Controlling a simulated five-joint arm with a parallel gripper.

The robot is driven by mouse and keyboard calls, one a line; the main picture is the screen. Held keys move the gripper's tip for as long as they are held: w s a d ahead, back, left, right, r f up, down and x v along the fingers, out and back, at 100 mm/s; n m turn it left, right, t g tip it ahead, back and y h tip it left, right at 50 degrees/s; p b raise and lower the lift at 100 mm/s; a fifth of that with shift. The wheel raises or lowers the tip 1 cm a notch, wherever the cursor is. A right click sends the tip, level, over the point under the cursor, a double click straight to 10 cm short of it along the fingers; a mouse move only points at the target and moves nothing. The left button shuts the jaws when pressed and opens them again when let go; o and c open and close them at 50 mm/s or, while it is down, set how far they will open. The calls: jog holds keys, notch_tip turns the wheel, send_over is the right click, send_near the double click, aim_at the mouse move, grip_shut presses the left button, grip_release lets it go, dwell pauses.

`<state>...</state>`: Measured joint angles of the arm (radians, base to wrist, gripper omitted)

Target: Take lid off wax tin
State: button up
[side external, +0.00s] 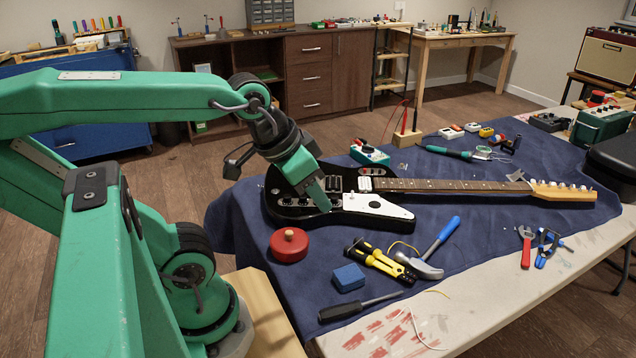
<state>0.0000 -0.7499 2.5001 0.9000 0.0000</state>
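The wax tin (287,254) is a round red tin on the blue cloth, in front of the guitar's left end. A red lid with a light wooden knob (290,234) sits on top of it. My gripper (322,203) is green and points down over the guitar body, behind and to the right of the tin, apart from it. Its fingers overlap in this view, so the opening between them is hidden. I see nothing held in it.
A black and white electric guitar (375,205) lies across the cloth (410,310). A blue block (348,277), a screwdriver (345,310), yellow-handled pliers (375,258) and a blue-handled hammer (440,240) lie in front and to the right. Bare cloth surrounds the tin's front.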

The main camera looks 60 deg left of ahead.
jog(key=o, duration=1.2)
jog(key=shift+c, duration=0.2)
jog(key=n+g, duration=0.5)
jog(key=g, duration=0.1)
send_over(289, 233)
notch_tip(289, 233, down, 14)
jog(key=shift+r, duration=0.2)
jog(key=shift+f, duration=1.3)
